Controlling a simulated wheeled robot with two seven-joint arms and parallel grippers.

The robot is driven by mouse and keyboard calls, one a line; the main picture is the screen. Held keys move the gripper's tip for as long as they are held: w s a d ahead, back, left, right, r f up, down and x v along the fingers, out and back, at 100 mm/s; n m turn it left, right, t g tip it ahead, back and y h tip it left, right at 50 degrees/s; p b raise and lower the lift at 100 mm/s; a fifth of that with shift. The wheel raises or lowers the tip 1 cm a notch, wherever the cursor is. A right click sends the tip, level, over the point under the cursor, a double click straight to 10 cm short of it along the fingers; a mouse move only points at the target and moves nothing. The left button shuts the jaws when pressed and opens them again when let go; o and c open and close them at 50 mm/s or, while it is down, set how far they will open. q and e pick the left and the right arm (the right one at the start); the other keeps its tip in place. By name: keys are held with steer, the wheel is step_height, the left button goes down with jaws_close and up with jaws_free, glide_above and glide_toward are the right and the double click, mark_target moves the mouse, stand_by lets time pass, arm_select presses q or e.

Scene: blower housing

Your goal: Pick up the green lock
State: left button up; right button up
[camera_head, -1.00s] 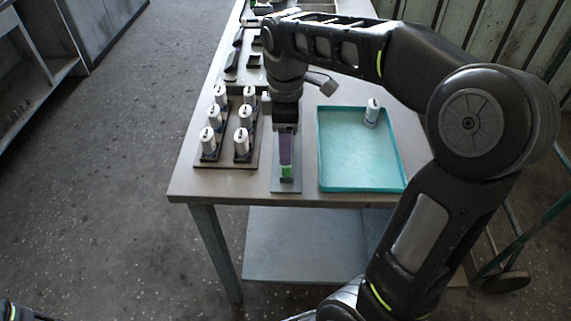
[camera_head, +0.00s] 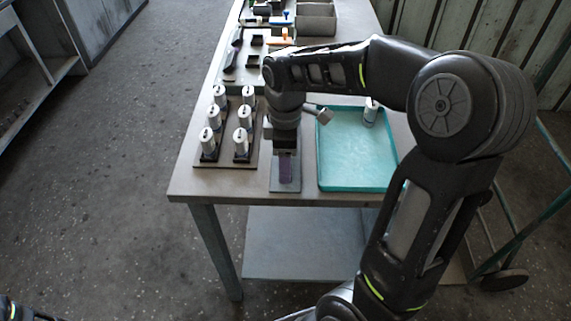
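My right gripper (camera_head: 285,152) points down over a small grey plate (camera_head: 285,188) near the table's front edge. A purple piece (camera_head: 286,169) shows just below the gripper, over the plate. I cannot tell whether they touch, or whether the fingers are open or shut. No green lock shows around the plate now; the gripper or the purple piece may hide it. My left gripper is out of view.
A rack (camera_head: 226,161) of several white cylinders stands close on the left. Tools and grey bins (camera_head: 316,24) lie farther back. The table's front edge is close.

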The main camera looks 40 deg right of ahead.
stand_by(0.5)
steer(key=c, duration=1.1)
steer(key=shift+r, duration=0.15)
steer(key=shift+c, duration=0.2)
step_height(320, 180, up, 10)
steer(key=shift+f, duration=0.1)
stand_by(0.3)
